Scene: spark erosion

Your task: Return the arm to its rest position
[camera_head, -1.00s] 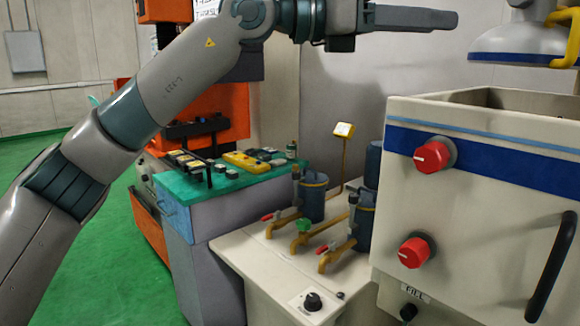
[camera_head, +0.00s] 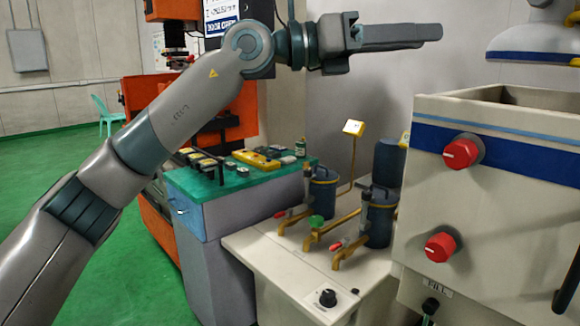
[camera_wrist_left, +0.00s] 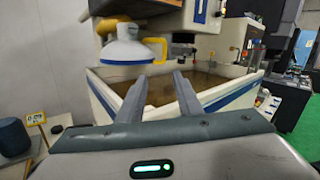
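My left arm (camera_head: 170,125) reaches in from the lower left of the head view, up to the top middle. Its gripper (camera_head: 435,34) points right, level, in the air in front of the grey wall, seen edge-on. In the left wrist view the two fingers of the left gripper (camera_wrist_left: 160,78) stand apart with nothing between them, so it is open and empty. Behind them in that view is the open tank (camera_wrist_left: 235,92) with brownish liquid. My right gripper is in neither view.
The white machine (camera_head: 500,220) with red knobs (camera_head: 462,152) stands at right. A white bench with taps and blue canisters (camera_head: 322,192) is below the gripper. A teal-topped cabinet (camera_head: 235,182) and an orange machine (camera_head: 235,100) stand behind the arm.

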